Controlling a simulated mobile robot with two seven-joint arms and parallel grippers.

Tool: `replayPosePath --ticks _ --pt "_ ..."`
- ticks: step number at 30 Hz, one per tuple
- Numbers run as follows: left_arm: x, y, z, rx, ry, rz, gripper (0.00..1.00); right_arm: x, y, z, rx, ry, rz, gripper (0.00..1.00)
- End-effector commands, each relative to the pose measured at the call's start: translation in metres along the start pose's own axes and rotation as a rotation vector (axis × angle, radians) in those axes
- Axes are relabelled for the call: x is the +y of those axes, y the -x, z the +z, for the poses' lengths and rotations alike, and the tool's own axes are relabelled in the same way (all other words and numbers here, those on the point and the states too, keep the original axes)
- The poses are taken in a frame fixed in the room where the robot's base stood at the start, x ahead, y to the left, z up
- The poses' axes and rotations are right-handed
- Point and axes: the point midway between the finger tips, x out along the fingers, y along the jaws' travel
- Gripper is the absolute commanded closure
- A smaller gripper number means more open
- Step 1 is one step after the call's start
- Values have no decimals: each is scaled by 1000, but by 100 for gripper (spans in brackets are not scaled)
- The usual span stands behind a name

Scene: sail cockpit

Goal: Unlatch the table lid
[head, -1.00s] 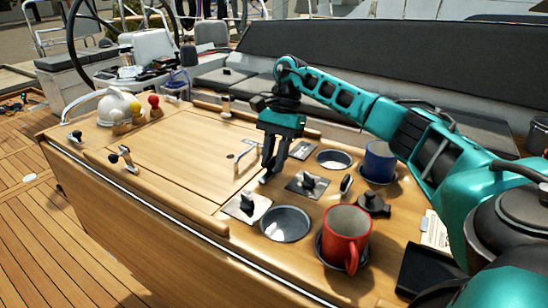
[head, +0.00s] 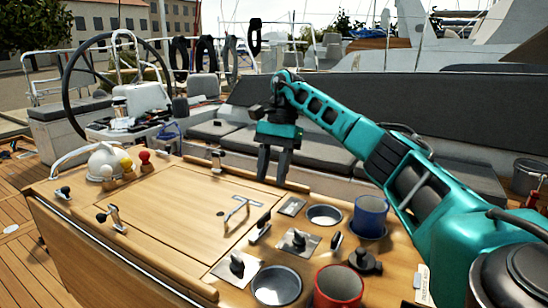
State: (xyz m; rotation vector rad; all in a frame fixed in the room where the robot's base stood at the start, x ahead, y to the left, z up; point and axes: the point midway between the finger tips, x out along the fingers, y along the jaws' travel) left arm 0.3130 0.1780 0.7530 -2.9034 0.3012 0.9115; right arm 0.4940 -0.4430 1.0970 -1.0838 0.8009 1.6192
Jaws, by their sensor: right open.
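The wooden table lid (head: 165,215) lies closed and flat in the tabletop, with a thin metal handle (head: 237,210) near its right side. A dark lever (head: 260,227) stands at the lid's right edge. Two more dark knobs sit on metal plates, one at the near right corner (head: 237,265) and one farther right (head: 298,239). Another small metal fitting (head: 111,215) is on the lid's left side. I cannot tell which is the latch. My right gripper (head: 273,180) points down, open and empty, above and behind the dark lever, apart from it. My left gripper is not in view.
A blue mug (head: 370,214), a red mug (head: 338,288) and empty round cup holders (head: 277,286) are on the right. A bare plate (head: 292,206) lies near the gripper.

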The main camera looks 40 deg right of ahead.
Motion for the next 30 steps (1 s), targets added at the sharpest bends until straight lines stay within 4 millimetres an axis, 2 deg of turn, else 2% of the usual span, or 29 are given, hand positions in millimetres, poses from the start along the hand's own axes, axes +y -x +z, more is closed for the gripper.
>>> replayPosePath --ticks 1,6,30 --pt "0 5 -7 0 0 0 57 0 12 2 0 0 -1 60" --pt "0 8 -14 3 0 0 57 0 24 1 0 1 0 60" --pt "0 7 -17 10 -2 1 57 0 25 0 0 1 0 60"
